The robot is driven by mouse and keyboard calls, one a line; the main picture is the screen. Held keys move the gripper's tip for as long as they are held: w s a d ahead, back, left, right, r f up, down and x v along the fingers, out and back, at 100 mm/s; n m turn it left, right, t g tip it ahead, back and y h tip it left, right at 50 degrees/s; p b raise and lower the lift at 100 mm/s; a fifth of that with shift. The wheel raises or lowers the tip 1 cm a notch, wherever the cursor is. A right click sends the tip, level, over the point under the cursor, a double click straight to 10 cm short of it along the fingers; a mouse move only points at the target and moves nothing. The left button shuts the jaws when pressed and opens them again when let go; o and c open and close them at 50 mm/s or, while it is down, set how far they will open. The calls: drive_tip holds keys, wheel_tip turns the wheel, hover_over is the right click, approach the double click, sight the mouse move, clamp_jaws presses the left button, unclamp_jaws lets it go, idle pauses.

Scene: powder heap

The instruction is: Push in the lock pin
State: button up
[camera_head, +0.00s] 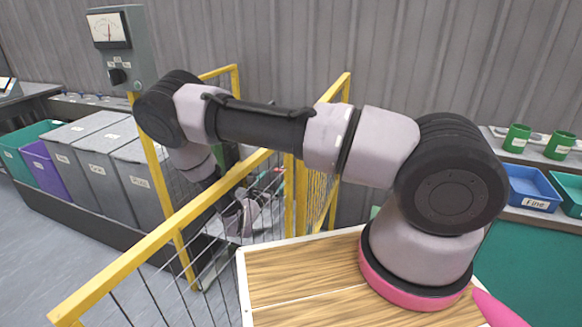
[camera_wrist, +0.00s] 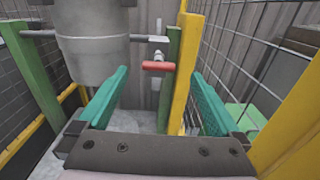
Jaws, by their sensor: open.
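A pin with a red crossbar handle (camera_wrist: 158,66) and a short metal shank sits beside a green post (camera_wrist: 170,85) in the wrist view; it looks like the lock pin. My gripper (camera_wrist: 160,75) is open, with its teal fingers spread to the left and right of the pin. Nothing shows between the fingers touching them, and the pin appears a little beyond the fingertips. How deep the pin sits cannot be told. In the head view my arm reaches over the yellow railing, and the gripper is partly hidden by bars.
A grey cylindrical vessel (camera_wrist: 95,45) hangs at the left on a horizontal rod. A yellow post (camera_wrist: 187,70) stands close right of the pin, with wire mesh (camera_wrist: 255,55) beyond. A yellow railing (camera_head: 170,235) runs below my arm. Grey bins (camera_head: 100,165) stand left.

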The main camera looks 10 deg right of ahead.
drive_tip(key=x, duration=1)
drive_tip(key=shift+w+d+f, duration=0.1)
drive_tip(key=shift+w+f, duration=0.15)
drive_tip(key=shift+f, duration=0.15)
clamp_jaws()
